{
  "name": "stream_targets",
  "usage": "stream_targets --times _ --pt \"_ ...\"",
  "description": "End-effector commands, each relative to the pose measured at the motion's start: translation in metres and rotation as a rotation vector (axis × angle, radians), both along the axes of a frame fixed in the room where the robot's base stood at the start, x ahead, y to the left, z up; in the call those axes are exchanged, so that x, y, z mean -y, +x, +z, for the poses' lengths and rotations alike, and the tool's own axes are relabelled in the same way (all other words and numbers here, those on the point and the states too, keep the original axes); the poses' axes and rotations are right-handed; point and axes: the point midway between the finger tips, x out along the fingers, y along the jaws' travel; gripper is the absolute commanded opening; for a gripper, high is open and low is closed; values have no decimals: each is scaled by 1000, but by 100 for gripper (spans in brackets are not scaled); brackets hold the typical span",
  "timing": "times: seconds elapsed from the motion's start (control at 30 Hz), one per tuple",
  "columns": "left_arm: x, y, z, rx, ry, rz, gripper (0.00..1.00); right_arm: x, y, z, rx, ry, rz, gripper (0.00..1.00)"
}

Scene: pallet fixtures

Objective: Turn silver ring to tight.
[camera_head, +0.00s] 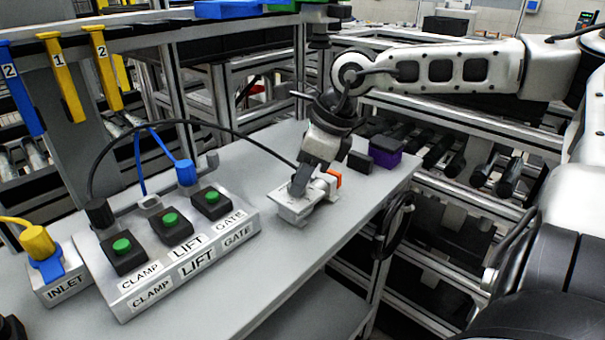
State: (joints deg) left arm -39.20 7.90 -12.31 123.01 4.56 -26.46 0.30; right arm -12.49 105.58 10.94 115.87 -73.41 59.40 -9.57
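My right gripper (300,188) reaches down from the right arm onto a small silver fixture (295,212) on the grey table. Its fingertips are at the top of the fixture. The view is too small to tell whether they are open or shut, or whether they touch it. An orange part (335,178) shows at the fixture's right side. I cannot make out a separate silver ring; the gripper may hide it. A black cable runs to this spot from the control panel. My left gripper is not clearly in view.
A control panel (196,266) labelled CLAMP, LIFT and GATE, with green buttons, stands left of the fixture. An INLET block (58,288) with a yellow connector is at far left. Dark and purple blocks (386,152) lie behind right. The table's right edge is near the fixture.

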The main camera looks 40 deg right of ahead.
Motion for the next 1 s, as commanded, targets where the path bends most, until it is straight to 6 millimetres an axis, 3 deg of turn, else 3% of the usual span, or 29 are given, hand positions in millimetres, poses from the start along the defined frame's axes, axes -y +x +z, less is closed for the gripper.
stream_targets --times 0.03,0.07,0.47,1.0 --pt "0 0 0 0 0 0 36 0 0 0 0 0 0 14" --pt "0 0 0 0 1 -1 36 0 0 0 0 0 0 6" --pt "1 1 -8 6 -11 1 36 -1 0 -3 2 -2 -49 5" --pt "5 2 -47 72 -35 -3 36 -5 -2 -8 4 -7 -479 5"
